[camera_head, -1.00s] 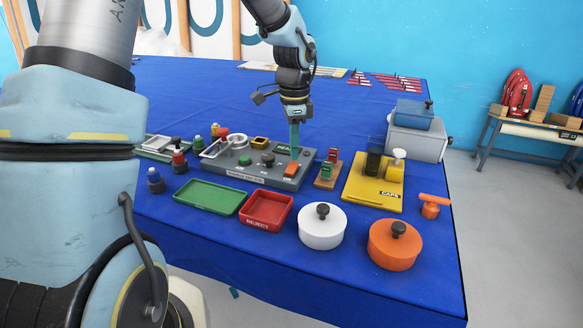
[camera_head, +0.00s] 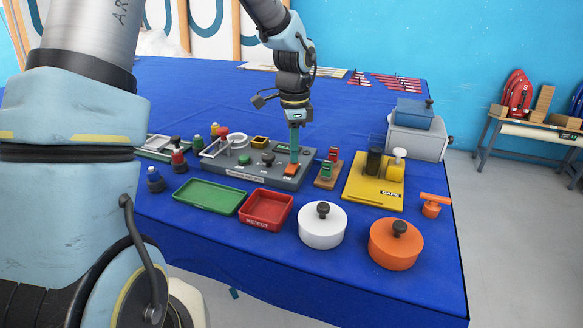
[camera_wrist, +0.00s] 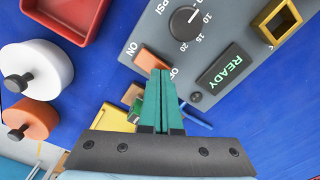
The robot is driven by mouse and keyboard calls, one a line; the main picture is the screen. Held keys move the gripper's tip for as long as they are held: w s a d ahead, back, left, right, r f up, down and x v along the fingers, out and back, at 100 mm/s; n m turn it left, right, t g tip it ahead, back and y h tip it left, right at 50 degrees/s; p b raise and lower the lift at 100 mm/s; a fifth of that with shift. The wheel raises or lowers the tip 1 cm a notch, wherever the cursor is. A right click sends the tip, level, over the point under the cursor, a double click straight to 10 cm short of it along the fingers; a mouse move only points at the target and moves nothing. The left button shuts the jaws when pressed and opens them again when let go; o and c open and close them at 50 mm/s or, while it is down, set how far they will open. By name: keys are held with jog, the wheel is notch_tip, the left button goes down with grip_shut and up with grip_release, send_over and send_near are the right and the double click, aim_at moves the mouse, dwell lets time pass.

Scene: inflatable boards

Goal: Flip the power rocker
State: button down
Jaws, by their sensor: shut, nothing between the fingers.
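The power rocker is an orange switch (camera_head: 291,170) at the right end of the grey control panel (camera_head: 236,170). In the wrist view the rocker (camera_wrist: 147,61) lies between the ON and OFF labels. My gripper (camera_head: 294,158) is shut and empty, its teal fingers pointing down at the rocker. In the wrist view the fingertips (camera_wrist: 161,73) overlap the OFF-side end of the rocker and hide part of it. I cannot tell whether they touch it. The READY display (camera_wrist: 223,70) is lit green.
The panel also carries a dark dial (camera_wrist: 186,22) and a green button (camera_head: 244,160). Right of it stand a small wooden block with green parts (camera_head: 327,174) and a yellow CAPS board (camera_head: 365,191). The green tray (camera_head: 210,196) and red REJECT tray (camera_head: 266,209) lie in front.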

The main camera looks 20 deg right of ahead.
jog(key=shift+f, duration=0.4)
jog(key=shift+r+p, duration=2.95)
jog(key=shift+r, duration=0.55)
